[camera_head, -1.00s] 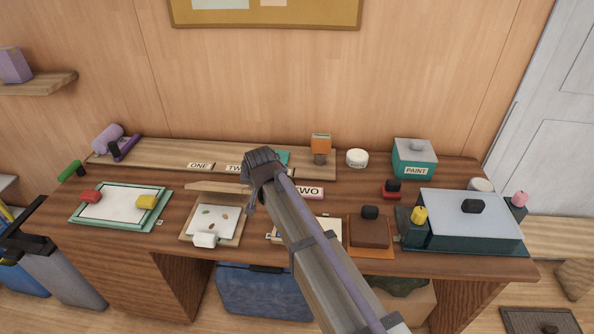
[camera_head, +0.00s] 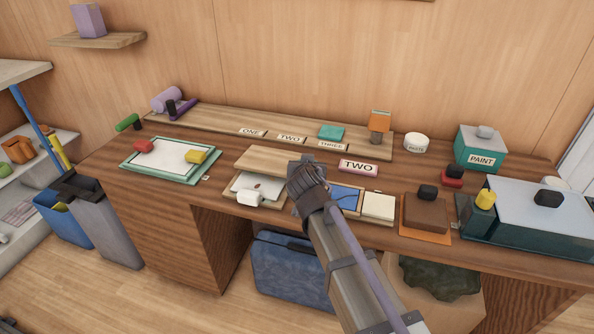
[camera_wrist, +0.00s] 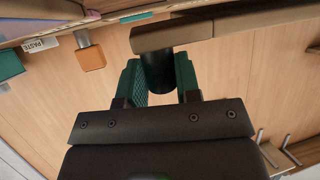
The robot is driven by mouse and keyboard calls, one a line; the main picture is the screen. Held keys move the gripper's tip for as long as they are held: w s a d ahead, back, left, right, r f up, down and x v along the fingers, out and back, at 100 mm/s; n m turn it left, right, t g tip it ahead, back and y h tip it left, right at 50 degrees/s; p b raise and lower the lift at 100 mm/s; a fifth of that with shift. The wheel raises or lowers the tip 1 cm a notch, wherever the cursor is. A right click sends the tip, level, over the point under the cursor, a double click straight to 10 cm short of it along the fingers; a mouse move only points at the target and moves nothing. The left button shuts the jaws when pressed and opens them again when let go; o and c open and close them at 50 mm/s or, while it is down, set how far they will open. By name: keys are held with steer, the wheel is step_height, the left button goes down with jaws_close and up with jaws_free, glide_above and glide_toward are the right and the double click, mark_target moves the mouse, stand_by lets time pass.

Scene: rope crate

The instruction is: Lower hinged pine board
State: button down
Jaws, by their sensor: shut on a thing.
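The hinged pine board (camera_head: 274,160) is tilted above a pine base (camera_head: 233,201) and covers the back part of a white sheet (camera_head: 264,183). In the wrist view, the board's edge (camera_wrist: 190,35) runs across the top, with a dark round knob (camera_wrist: 157,70) against it. My gripper (camera_head: 298,170) is at the board's right side. In the wrist view, the green finger pads of my gripper (camera_wrist: 158,82) are shut on the knob. The knob is hidden by my gripper in the head view. A white block (camera_head: 250,198) sits at the base's front edge.
A blue panel (camera_head: 346,198) and a cream pad (camera_head: 379,205) lie to the right. A green-framed tray (camera_head: 172,160) is at the left. Lettered tags line the shelf behind.

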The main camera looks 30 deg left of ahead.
steer(key=c, duration=0.8)
jaws_free()
steer(key=p+v, duration=0.4)
steer(key=v, duration=0.6)
steer(key=shift+s+r+p, duration=0.15)
steer(key=shift+s+p, duration=0.15)
steer(key=shift+d, duration=0.1)
steer(key=shift+c, duration=0.2)
